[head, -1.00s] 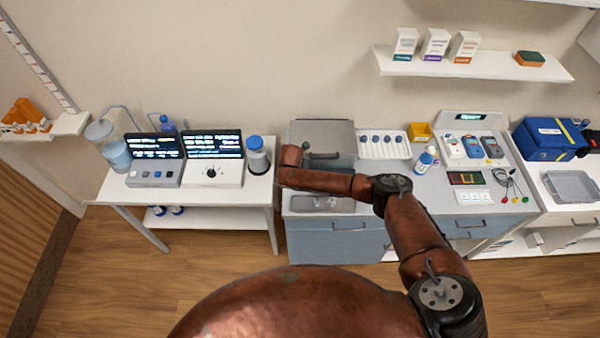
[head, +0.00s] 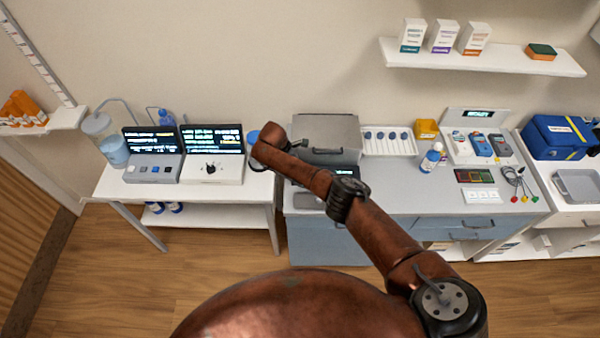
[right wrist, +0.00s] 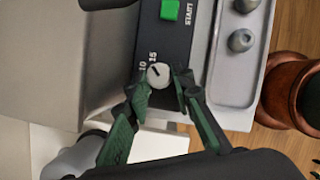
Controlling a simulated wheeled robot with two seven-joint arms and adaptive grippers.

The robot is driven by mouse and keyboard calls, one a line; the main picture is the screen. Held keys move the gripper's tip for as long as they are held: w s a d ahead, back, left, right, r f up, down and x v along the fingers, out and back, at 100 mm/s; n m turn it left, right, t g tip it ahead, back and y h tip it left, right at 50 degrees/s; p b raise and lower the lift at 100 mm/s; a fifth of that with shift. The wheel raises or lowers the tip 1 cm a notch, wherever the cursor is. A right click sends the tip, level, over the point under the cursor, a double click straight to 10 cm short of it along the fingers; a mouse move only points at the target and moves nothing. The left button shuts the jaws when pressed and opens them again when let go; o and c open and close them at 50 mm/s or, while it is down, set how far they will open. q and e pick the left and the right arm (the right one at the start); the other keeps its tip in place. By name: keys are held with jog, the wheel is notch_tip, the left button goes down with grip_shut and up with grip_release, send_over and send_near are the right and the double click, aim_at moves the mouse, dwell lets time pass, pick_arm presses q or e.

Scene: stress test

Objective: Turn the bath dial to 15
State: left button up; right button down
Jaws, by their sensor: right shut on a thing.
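The bath dial (right wrist: 158,75) is a small round pale knob on a dark panel (right wrist: 165,45) in the right wrist view. White marks 10 and 15 sit beside it, and a dark line on the knob points toward the upper left, near these marks. My right gripper (right wrist: 161,88) has its green-padded fingers on either side of the dial and is shut on it. In the head view the grey lidded bath (head: 328,132) stands on the counter. My right arm reaches across its front left, and the gripper and dial cannot be made out there. My left gripper is not in view.
A green button (right wrist: 169,10) marked START is on the same panel. A white tray (head: 388,153) with several blue-topped items stands right of the bath. Two instruments with screens (head: 212,138) and a blue-lidded jar (head: 253,137) stand to the left.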

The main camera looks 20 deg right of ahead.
jog(key=shift+w+m+g+b, duration=0.2)
jog(key=shift+m+g+b, duration=0.2)
jog(key=shift+m+b, duration=0.7)
jog(key=shift+d+r, duration=0.1)
jog(key=c, duration=2)
grip_release()
jog(key=shift+o, duration=0.2)
jog(key=v, duration=1.2)
